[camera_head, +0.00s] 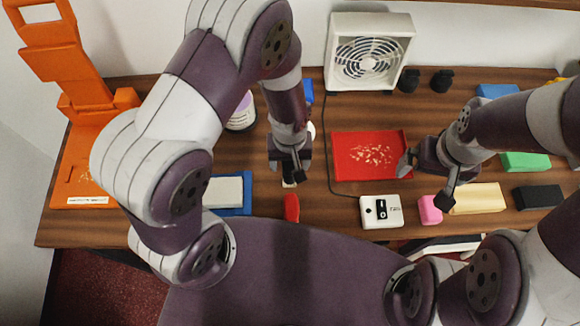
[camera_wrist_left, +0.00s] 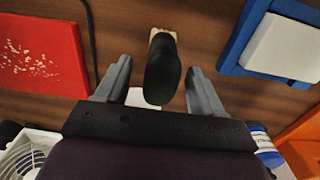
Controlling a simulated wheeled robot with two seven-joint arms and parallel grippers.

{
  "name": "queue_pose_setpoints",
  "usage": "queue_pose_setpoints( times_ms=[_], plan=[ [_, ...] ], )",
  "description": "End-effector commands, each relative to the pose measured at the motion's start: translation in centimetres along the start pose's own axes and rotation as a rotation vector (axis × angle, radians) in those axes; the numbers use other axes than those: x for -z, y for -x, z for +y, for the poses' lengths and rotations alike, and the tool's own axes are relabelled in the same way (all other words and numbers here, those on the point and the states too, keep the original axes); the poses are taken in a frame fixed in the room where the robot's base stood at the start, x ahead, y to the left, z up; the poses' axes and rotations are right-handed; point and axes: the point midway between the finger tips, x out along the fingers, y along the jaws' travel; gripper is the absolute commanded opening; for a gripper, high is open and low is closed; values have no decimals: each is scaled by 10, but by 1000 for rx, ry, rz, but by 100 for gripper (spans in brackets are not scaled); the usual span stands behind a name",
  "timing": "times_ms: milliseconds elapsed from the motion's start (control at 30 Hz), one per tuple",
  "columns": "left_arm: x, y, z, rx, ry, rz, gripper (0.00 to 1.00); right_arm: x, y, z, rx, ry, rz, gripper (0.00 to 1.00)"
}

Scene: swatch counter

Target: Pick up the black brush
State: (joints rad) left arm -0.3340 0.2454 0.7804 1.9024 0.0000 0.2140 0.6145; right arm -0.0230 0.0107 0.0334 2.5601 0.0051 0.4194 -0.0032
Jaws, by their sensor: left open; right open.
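The black brush (camera_wrist_left: 162,75) shows in the left wrist view, a dark rounded body with a pale end pointing to the top of the picture. My left gripper (camera_wrist_left: 159,68) is open, with one finger on each side of the brush and visible gaps between. In the head view my left gripper (camera_head: 291,168) points down over the table and hides most of the brush. Only the pale end (camera_head: 289,184) shows below it. My right gripper (camera_head: 424,182) is open and empty, between the red tray and the pink block.
A red tray (camera_head: 345,172) with pale crumbs lies right of my left gripper. A red object (camera_head: 291,208) lies in front. A blue tray (camera_head: 229,210) with a grey-white block is left. A white switch box (camera_head: 381,211), pink block (camera_head: 430,210) and fan (camera_head: 368,52) stand right.

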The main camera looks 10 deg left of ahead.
Motion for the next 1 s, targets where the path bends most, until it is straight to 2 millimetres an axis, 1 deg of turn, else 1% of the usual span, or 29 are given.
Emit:
queue_pose_setpoints(
  times_ms=[33, 133, 200, 367, 467, 500, 533, 567, 833, 867, 933, 1000],
  plan=[
    [-1, -8, 0, 2, 0, -4, 68, 0, 3, 0, 0, 0, 0, 100],
    [0, -20, 0, 1, 0, -1, 68, 0, 3, 0, 0, 0, 0, 100],
    [0, -23, 0, 0, 0, 0, 68, 0, 3, 0, 0, 0, 0, 100],
    [0, -24, 0, 0, 0, 1, 68, 0, 2, 0, 0, 0, 0, 100],
    [0, -23, 0, 0, 0, 1, 39, 0, 2, 0, 0, 0, 0, 100],
    [0, -23, 0, 0, 0, 1, 26, 0, 2, 0, 0, 0, 0, 100],
    [0, -23, 0, 0, -1, 1, 16, 0, 2, 0, 0, 0, 0, 100],
    [0, -23, 0, 0, -1, 1, 12, 0, 2, 0, 0, 0, 0, 100],
    [0, -20, 1, -1, -1, 2, 12, 0, 2, 0, 0, 0, 0, 100],
    [1, -17, 1, -2, -1, 3, 12, 0, 2, 0, 0, 0, 0, 100],
    [2, -5, 1, -4, -1, 5, 12, 0, 1, 0, 0, 0, 0, 100],
    [2, 13, 1, -4, -1, 6, 12, 0, 0, 0, 0, 0, 0, 100]
  ],
)
